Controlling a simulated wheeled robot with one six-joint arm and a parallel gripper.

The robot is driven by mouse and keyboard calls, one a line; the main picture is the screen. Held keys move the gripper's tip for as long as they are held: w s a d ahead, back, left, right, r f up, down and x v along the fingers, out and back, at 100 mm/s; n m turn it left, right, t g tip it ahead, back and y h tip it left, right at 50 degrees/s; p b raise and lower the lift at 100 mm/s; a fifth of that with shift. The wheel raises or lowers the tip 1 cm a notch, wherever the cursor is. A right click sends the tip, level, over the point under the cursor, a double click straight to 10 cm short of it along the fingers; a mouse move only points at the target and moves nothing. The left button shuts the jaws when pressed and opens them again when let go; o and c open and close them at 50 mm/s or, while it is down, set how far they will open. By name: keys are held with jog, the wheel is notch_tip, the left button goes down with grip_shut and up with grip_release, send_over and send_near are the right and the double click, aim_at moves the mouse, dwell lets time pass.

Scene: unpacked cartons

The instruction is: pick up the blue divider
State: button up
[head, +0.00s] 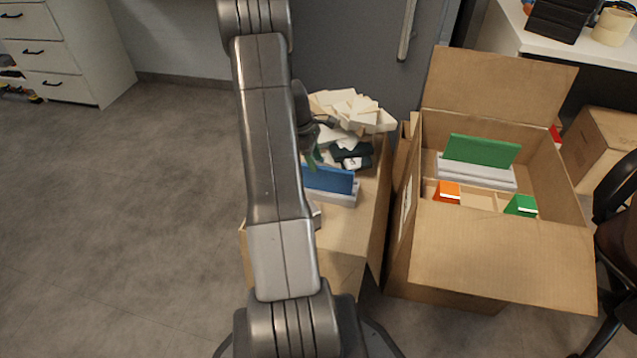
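The blue divider (328,179) stands upright in a pale grey slotted holder (338,198) on a small wooden-coloured table or carton top. My arm covers the left end of both. My gripper (313,158) is just above and behind the divider's left part, mostly hidden behind my arm, with a greenish finger showing. I cannot tell whether it touches the divider, or whether it is open or shut.
Behind the divider lie dark items (352,156) and a heaped white tray (372,118). To the right stands a large open carton (480,250) holding a green divider (481,151) in a grey holder, plus orange and green items. Floor at left is clear.

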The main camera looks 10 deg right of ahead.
aim_at(320, 171)
jog(key=b+x, duration=0.1)
jog(key=x, duration=0.2)
jog(key=b+x, duration=0.2)
jog(key=x, duration=0.1)
jog(key=shift+w+d+f, duration=0.1)
jog(key=shift+w+f, duration=0.1)
jog(key=shift+f, duration=0.1)
jog(key=shift+r, duration=0.1)
grip_shut()
